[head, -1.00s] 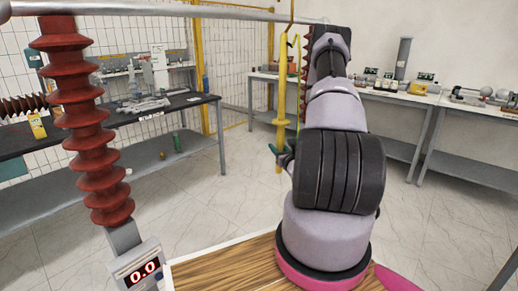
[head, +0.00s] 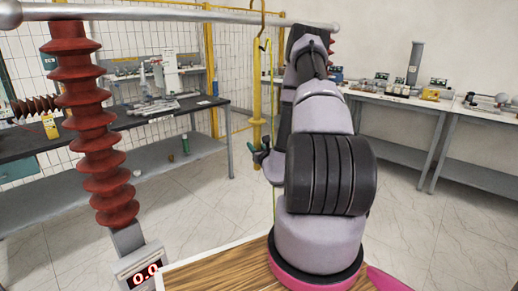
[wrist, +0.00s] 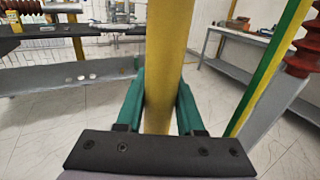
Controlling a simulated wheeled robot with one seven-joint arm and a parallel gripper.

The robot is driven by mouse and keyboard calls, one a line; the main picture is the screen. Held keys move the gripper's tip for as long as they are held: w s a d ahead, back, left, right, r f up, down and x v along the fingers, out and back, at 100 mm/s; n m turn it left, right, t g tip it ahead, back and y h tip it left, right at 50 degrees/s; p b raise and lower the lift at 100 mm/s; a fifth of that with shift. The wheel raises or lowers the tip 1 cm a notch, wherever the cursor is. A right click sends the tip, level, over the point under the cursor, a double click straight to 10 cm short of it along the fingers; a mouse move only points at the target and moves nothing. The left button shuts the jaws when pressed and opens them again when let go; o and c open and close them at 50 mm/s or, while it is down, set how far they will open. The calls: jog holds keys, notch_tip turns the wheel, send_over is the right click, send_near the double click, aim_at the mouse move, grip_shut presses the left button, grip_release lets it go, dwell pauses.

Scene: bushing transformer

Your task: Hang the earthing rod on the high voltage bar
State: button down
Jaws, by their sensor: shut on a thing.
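The earthing rod (head: 257,118) is a yellow pole with a thin brass-coloured upper part. The high voltage bar (head: 180,14) is a silver tube across the top of the head view. The rod's thin part crosses the bar in the picture; I cannot tell whether they touch. My gripper (head: 260,156) is shut on the rod, partly hidden by my arm. In the wrist view, the green fingers of my gripper (wrist: 160,105) flank the yellow rod (wrist: 165,55).
A ribbed red insulator (head: 95,130) carries the bar at the left, above a box with a red display (head: 145,274). A yellow-green cable (wrist: 270,75) hangs beside the rod. Benches with equipment stand at the left (head: 200,105) and right (head: 400,103). Open tiled floor lies between.

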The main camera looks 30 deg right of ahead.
jog(key=shift+w+a+f, duration=0.1)
jog(key=shift+w+f, duration=0.15)
jog(key=shift+f, duration=0.45)
jog(key=shift+w+a+f, duration=0.1)
jog(key=shift+w+f, duration=0.1)
jog(key=shift+f, duration=0.55)
jog(key=shift+w+f, duration=0.25)
jog(key=shift+f, duration=0.45)
jog(key=shift+c, duration=2.2)
grip_release()
jog(key=shift+s+f, duration=0.1)
